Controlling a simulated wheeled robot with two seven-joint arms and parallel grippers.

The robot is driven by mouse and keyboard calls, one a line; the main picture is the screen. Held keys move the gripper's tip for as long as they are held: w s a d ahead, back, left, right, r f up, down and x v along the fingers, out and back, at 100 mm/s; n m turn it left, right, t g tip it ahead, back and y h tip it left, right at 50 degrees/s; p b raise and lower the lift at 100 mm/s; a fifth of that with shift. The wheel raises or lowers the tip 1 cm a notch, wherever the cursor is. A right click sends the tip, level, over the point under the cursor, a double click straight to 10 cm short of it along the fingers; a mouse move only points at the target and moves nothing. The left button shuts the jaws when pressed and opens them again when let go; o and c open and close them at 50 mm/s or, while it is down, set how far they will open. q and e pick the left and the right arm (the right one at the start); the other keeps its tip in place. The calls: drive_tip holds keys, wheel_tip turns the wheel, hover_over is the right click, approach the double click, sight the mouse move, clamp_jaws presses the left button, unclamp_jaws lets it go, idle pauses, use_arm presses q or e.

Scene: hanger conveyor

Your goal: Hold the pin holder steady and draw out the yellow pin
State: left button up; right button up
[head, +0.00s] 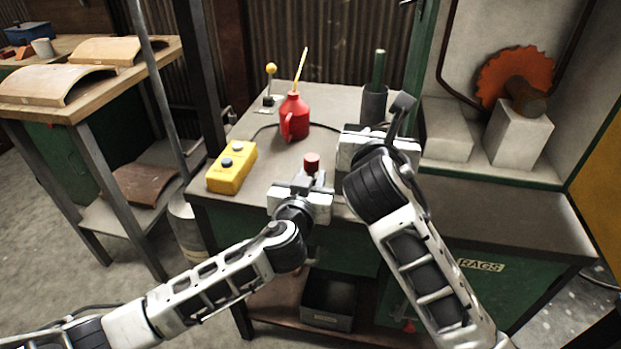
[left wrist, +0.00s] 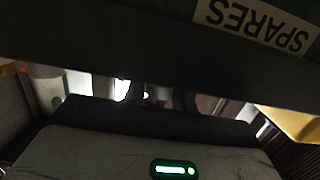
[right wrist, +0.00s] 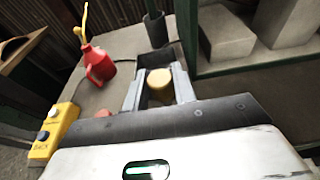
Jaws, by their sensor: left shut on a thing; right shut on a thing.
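The yellow pin shows in the right wrist view as a round yellow head (right wrist: 159,80) between the two fingers of my right gripper (head: 376,138), which is shut on it. The gripper hides the pin in the head view. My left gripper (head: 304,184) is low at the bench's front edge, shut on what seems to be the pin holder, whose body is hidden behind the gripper. A red-topped pin or knob (head: 312,162) stands upright just beyond the left fingers. The left wrist view is dark and does not show clearly what is held.
A red oil can (head: 295,120) and a yellow button box (head: 232,166) stand on the bench (head: 265,165) to the left. A dark cup (head: 374,103) with a green rod stands behind my right gripper. A grey machine with an orange wheel (head: 512,72) is at right.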

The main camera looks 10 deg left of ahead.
use_arm(q)
drive_tip(key=o, duration=1.1)
drive_tip(key=shift+s, duration=0.1)
